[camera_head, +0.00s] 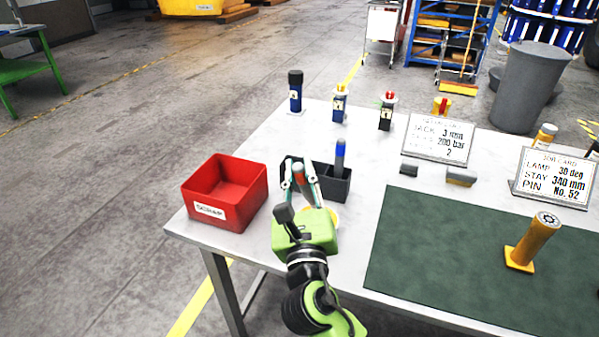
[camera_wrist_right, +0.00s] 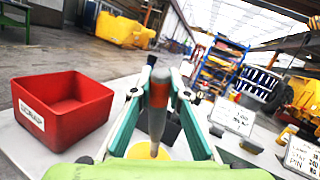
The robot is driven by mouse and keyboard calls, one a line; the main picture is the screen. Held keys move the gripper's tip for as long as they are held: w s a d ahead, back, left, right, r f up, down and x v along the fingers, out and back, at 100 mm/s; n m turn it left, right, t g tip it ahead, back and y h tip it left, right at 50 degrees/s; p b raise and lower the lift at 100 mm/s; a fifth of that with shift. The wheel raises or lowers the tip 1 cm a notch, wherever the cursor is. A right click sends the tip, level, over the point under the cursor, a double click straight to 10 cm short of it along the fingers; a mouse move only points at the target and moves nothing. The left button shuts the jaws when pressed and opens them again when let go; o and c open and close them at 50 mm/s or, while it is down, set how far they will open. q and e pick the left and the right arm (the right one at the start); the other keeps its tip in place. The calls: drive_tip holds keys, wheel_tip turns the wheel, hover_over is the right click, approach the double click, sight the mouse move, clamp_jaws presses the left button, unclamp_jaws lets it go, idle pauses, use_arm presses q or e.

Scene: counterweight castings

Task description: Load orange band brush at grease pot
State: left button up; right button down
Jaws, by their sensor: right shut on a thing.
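My right gripper (camera_head: 300,188) is shut on the orange band brush (camera_head: 298,171), a grey handle with an orange-red band, held roughly upright. In the right wrist view the brush (camera_wrist_right: 157,118) stands between the fingers (camera_wrist_right: 158,100). Its lower end is in front of a yellow round thing (camera_wrist_right: 141,151), likely the grease pot, so I cannot tell whether they touch. In the head view only a yellow edge (camera_head: 333,213) shows beside my gripper. My left gripper is not in view.
A red scrap bin (camera_head: 225,217) stands left of my gripper. A black holder (camera_head: 336,187) with a blue-banded brush (camera_head: 340,152) is just behind. Several bottle-like items line the back edge. A green mat (camera_head: 430,250) with an orange-yellow post (camera_head: 533,243) lies right.

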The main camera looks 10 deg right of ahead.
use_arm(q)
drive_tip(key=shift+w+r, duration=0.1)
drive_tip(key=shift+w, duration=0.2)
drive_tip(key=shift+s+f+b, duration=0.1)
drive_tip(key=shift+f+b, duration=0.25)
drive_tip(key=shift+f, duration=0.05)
use_arm(e)
drive_tip(key=shift+f, duration=0.7)
idle(0.8)
wheel_tip(320, 180, up, 7)
drive_tip(key=p, duration=0.8)
drive_tip(key=shift+r+p, duration=0.15)
drive_tip(key=shift+p, duration=0.15)
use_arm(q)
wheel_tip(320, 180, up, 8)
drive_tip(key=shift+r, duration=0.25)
